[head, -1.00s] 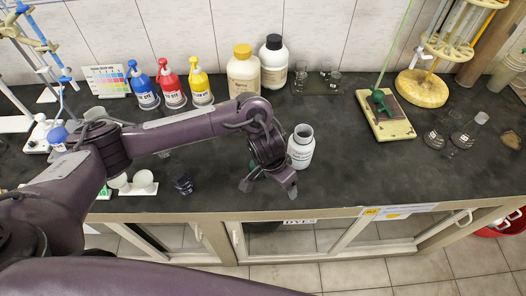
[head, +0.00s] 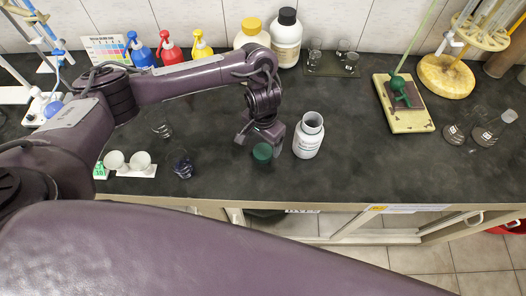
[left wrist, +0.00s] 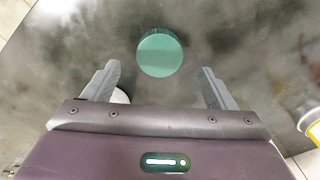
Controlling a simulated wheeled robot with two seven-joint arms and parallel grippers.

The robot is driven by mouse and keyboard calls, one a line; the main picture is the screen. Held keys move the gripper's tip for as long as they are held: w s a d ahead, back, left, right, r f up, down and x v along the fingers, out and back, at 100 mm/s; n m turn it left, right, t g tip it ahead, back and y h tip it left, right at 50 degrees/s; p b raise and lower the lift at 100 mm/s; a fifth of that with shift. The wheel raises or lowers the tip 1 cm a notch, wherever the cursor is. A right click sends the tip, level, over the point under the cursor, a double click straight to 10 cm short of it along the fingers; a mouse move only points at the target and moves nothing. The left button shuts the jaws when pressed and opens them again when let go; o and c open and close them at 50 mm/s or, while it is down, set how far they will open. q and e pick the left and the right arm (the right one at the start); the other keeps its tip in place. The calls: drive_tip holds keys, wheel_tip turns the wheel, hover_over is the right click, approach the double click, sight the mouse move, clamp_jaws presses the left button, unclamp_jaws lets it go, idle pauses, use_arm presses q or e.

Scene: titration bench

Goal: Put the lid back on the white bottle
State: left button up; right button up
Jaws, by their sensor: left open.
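The white bottle (head: 308,136) stands upright and open on the dark bench, its mouth bare. The green lid (head: 262,152) lies on the bench just left of the bottle, near the front edge. In the left wrist view the lid (left wrist: 160,53) is centred ahead of the fingertips. My left gripper (head: 257,138) is open and empty, just above and behind the lid, with a finger on either side of its line. A small part of a white round thing shows behind the left finger in the wrist view. My right gripper is not in view.
A yellow-capped bottle (head: 252,33) and a black-capped bottle (head: 287,38) stand at the back. The bench right of the white bottle is clear up to the green-topped stand (head: 403,103).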

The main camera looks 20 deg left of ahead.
sight(262, 151)
use_arm(q)
drive_tip(key=shift+r, duration=0.15)
drive_tip(key=f, duration=0.1)
drive_tip(key=f+b, duration=0.1)
drive_tip(key=f, duration=0.2)
drive_tip(key=shift+s+b, duration=0.3)
drive_tip(key=shift+a+f, duration=0.1)
drive_tip(key=shift+f, duration=0.5)
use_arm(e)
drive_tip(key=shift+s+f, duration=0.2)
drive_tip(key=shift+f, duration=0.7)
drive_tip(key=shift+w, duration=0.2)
use_arm(q)
drive_tip(key=c, duration=1)
drive_tip(key=shift+c, duration=0.2)
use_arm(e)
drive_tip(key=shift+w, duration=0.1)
use_arm(q)
drive_tip(key=shift+w+r, duration=0.1)
